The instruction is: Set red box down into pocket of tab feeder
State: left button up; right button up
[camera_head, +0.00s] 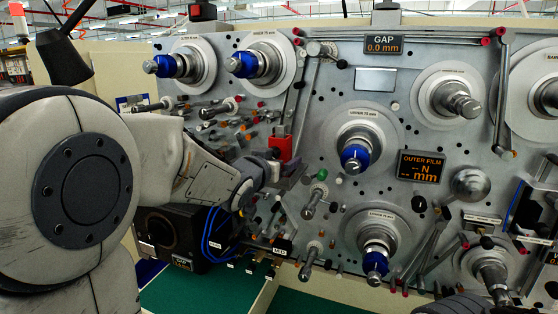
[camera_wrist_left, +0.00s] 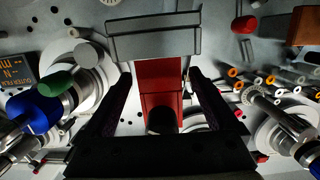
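The red box (camera_head: 280,147) stands upright in front of the machine panel in the head view. In the left wrist view, which looks upside down, the red box (camera_wrist_left: 160,78) meets a grey block (camera_wrist_left: 153,36), apparently the tab feeder; its end there is hidden by the block. My left gripper (camera_head: 268,168) is at the box. In the left wrist view its dark fingers (camera_wrist_left: 160,80) stand on either side of the box, with a narrow gap visible on each side, so it looks open. How deep the box sits in the pocket is hidden. My right gripper is not in view.
Blue-capped spindles (camera_head: 355,157) and several small pegs and rollers stick out of the panel around my left gripper. A black box with blue cables (camera_head: 170,235) is below my left arm. A green surface (camera_head: 205,290) lies below.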

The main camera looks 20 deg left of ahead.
pick_arm(q)
jog(key=shift+s, duration=0.15)
jog(key=shift+s, duration=0.3)
jog(key=s+r+p, duration=0.1)
jog(key=s+p, duration=0.3)
jog(key=s, duration=0.5)
jog(key=shift+s+a+r+p, duration=0.2)
jog(key=shift+s+r+p, duration=0.05)
jog(key=shift+r+p, duration=0.05)
jog(key=shift+f, duration=0.1)
